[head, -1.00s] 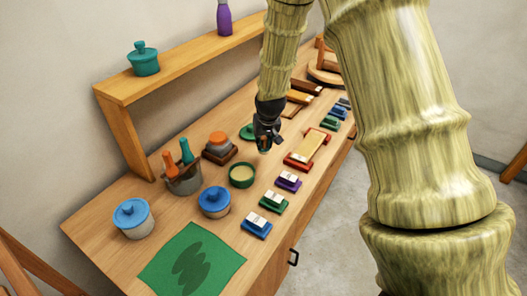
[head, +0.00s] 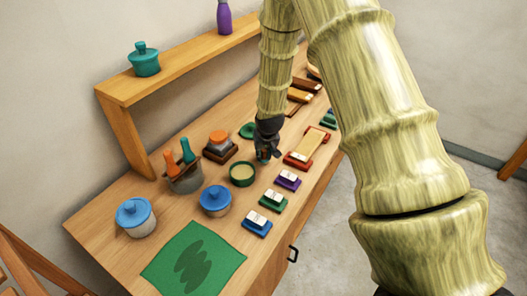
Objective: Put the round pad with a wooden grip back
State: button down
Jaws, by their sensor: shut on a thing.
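My gripper (head: 265,154) is in the middle of the workbench, just behind a green bowl with pale contents (head: 242,174). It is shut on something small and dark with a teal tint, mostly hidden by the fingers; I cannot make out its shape. A flat green round thing (head: 247,130) lies just behind and left of my gripper, partly hidden; I cannot tell whether it is a pad or a holder. No wooden grip on a round pad can be clearly seen.
A red-framed tray (head: 310,146) is close to the right of my gripper. Several small blocks, one purple (head: 288,181), line the front edge. Blue-lidded pots (head: 215,199), a tool pot (head: 185,178) and a green sheet (head: 195,258) are at the left. A raised shelf (head: 185,58) stands behind.

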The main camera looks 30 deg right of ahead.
jog(key=shift+f, duration=0.15)
jog(key=c, duration=1.3)
grip_release()
jog(key=shift+o, duration=0.2)
jog(key=shift+r, duration=0.25)
jog(key=b+v, duration=0.3)
jog(key=v, duration=0.8)
jog(key=shift+s+r, duration=0.2)
jog(key=shift+r, duration=0.15)
